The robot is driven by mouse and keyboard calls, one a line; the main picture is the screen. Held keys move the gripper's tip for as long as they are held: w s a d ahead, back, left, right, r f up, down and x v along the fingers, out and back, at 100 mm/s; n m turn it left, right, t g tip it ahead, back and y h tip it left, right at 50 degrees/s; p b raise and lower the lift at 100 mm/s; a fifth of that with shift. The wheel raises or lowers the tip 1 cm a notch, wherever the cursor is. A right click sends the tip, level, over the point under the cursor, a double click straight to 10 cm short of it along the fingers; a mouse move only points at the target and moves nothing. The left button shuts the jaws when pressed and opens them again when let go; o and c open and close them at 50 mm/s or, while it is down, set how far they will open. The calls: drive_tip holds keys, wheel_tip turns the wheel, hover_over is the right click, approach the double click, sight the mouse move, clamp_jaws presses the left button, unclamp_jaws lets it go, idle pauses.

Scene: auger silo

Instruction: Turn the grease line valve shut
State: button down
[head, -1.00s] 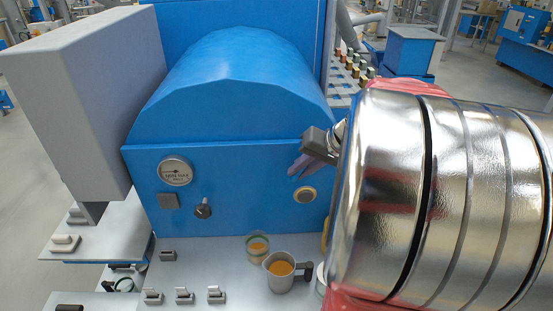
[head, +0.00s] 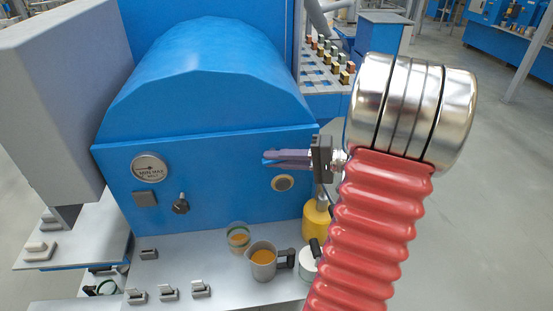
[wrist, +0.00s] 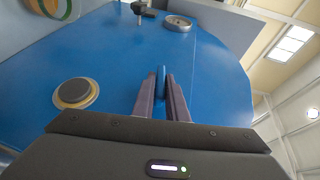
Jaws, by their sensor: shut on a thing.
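A dark, knob-like fitting with a short stem (head: 180,206) sticks out of the blue housing's front (head: 225,205), below and right of a round MIN MAX gauge (head: 149,169). It is the likeliest grease line valve, but I cannot be sure. It also shows in the wrist view (wrist: 140,9), at the top beside the gauge. My gripper (head: 266,157) points left in front of the housing, right of the fitting and apart from it. In the wrist view its purple fingers (wrist: 163,88) are closed on a slim blue piece (wrist: 161,76). Its lower part is hidden.
A gold-ringed round button (head: 283,183) lies just below my fingers. On the grey bench stand a glass (head: 238,236), a metal jug of orange liquid (head: 262,266), a white jar (head: 309,263) and a yellow can (head: 316,222). Small clips (head: 168,292) line the front.

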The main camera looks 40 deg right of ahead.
drive_tip(key=shift+f+m+t+y, duration=0.2)
drive_tip(key=shift+m+t+y, duration=0.25)
drive_tip(key=shift+t, duration=0.25)
drive_tip(key=c, duration=1.8)
unclamp_jaws()
drive_tip(key=shift+s+d, duration=0.1)
drive_tip(key=shift+s, duration=0.05)
drive_tip(key=v, duration=1.3)
drive_tip(key=shift+s+d+f, duration=0.1)
drive_tip(key=shift+s+f, duration=0.1)
drive_tip(key=shift+s, duration=0.05)
